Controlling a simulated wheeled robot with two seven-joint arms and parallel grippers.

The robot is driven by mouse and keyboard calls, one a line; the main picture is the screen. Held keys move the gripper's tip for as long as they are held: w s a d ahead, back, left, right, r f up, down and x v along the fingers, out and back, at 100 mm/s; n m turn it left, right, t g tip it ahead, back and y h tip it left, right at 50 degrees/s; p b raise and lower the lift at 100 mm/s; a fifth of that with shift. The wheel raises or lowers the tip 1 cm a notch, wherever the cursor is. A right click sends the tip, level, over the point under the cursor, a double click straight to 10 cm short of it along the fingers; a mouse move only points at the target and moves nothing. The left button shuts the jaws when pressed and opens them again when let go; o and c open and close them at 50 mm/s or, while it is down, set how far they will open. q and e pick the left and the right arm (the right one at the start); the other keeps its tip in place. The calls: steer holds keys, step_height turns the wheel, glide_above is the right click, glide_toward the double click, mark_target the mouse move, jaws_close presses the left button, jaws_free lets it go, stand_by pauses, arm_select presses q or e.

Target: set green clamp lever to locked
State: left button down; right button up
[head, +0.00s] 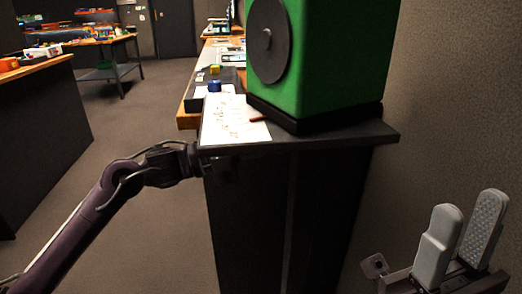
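A green box (340,55) with a round black disc (268,40) on its front stands on a black base on the counter (330,137). I cannot make out a green clamp lever in this view. A small red piece (259,118) lies by the base. My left arm comes in from the left; its gripper end (218,163) is dark and mostly hidden at the counter's near edge, so its fingers cannot be read. My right gripper (461,240) is at the lower right, away from the counter, its two grey fingers apart with nothing between them.
A white sheet with writing (232,120) lies at the counter's near left corner. A blue piece (214,86) and a yellow piece (215,69) sit behind it. A wall (450,100) rises on the right. Open floor (130,130) lies to the left.

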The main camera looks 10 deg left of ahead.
stand_by(0.5)
arm_select(q)
steer(key=c, duration=1.5)
jaws_free()
steer(key=shift+p+v, duration=0.45)
steer(key=shift+v, duration=3.45)
steer(key=shift+a, duration=0.1)
